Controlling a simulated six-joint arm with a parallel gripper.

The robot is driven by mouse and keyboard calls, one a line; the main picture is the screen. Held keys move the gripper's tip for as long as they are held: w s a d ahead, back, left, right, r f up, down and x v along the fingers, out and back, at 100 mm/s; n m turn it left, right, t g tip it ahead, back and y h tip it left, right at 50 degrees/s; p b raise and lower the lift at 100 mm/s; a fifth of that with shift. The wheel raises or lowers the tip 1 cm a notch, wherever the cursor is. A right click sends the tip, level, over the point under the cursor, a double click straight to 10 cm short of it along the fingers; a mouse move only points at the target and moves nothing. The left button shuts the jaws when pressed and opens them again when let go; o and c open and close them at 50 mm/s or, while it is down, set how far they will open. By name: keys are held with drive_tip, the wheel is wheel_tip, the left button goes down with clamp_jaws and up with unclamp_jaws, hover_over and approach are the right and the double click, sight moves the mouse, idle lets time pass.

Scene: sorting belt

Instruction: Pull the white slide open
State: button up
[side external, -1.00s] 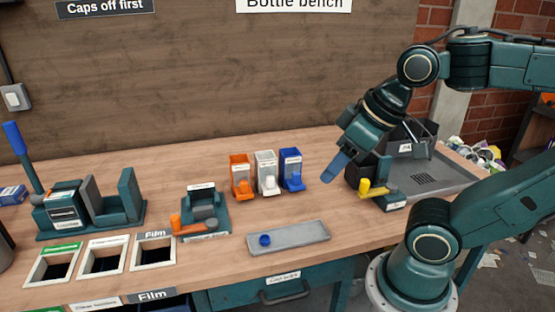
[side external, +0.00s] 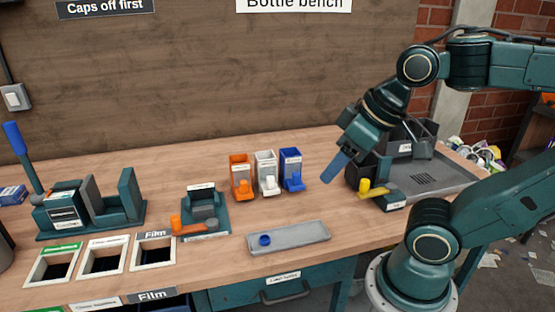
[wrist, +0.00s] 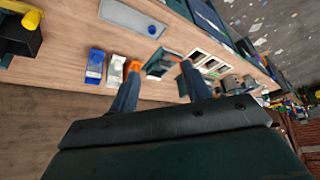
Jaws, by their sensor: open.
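The white dispenser (side external: 265,160) stands on the bench between an orange dispenser (side external: 239,168) and a blue one (side external: 290,161). Its white slide (side external: 268,183) sits low at the front. In the wrist view the white dispenser (wrist: 117,68) is partly hidden behind my left-hand finger. My gripper (side external: 335,168) is open and empty, tilted down in the air to the right of the blue dispenser, apart from all three. In the wrist view my gripper's (wrist: 159,70) two blue fingers are spread wide.
A grey tray (side external: 300,238) with a blue cap (side external: 264,239) lies in front of the dispensers. A green fixture with an orange handle (side external: 190,228) stands to the left. A device with a yellow knob (side external: 364,186) is close to my gripper's right.

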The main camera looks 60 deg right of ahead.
drive_tip(key=shift+c, duration=0.3)
drive_tip(key=m+g, duration=0.6)
drive_tip(key=m, duration=0.1)
hover_over(270, 177)
wheel_tip(270, 177, down, 11)
drive_tip(key=shift+d+f, duration=0.1)
drive_tip(key=shift+f, duration=0.05)
drive_tip(key=shift+f, duration=0.1)
drive_tip(key=shift+t, duration=0.3)
drive_tip(key=shift+f, duration=6.8)
